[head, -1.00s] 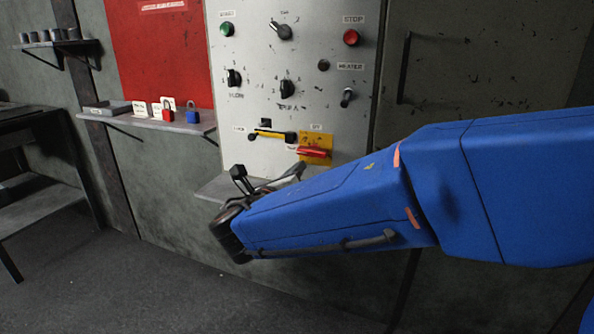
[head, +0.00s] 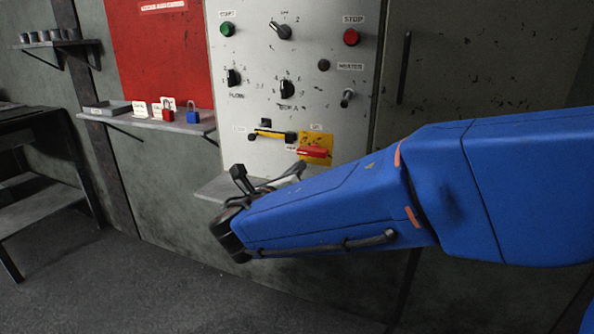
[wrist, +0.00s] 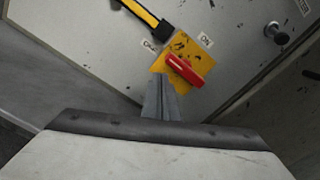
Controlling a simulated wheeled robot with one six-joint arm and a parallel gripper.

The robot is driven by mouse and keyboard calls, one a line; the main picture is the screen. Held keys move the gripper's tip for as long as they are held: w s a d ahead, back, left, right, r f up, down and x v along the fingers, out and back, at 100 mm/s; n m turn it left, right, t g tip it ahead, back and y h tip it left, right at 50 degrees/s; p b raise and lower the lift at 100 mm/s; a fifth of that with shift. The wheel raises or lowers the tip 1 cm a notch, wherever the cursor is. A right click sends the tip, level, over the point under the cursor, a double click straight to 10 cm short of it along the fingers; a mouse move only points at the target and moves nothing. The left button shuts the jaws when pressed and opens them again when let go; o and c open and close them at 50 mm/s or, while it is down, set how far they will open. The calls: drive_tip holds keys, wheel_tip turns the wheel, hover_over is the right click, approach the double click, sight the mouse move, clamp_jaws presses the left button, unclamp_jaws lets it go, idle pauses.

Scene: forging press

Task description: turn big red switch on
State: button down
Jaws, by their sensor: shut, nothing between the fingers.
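The big red switch (head: 312,152) is a red handle on a yellow plate (head: 325,141), low on the grey control panel. It also shows in the wrist view (wrist: 184,70), slanting down to the right, with labels on either side of the plate; one of them reads "ON" (wrist: 206,41). My gripper is shut and empty. Its fingers (wrist: 161,86) point at the plate's lower left edge, just left of the red handle; I cannot tell whether they touch. In the head view my blue arm reaches in from the right, and the fingertips (head: 298,169) are just below the switch.
A yellow-and-black handle (head: 270,133) is left of the switch. Knobs, a green button (head: 227,29), a red button (head: 351,37) and a toggle (head: 347,97) are above. A shelf (head: 140,122) with red and blue padlocks is at left. A small ledge (head: 222,187) juts out under the panel.

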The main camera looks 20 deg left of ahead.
drive_tip(key=shift+r, duration=1.3)
idle(1.9)
drive_tip(key=shift+s+d+r, duration=0.1)
drive_tip(key=shift+d+r, duration=0.15)
drive_tip(key=shift+r, duration=0.2)
drive_tip(key=shift+d+r, duration=0.2)
drive_tip(key=shift+r, duration=0.25)
idle(2.0)
approach(300, 154)
drive_tip(key=shift+s+d+r, duration=0.5)
drive_tip(key=shift+d+r, duration=0.05)
drive_tip(key=shift+r, duration=0.2)
idle(0.4)
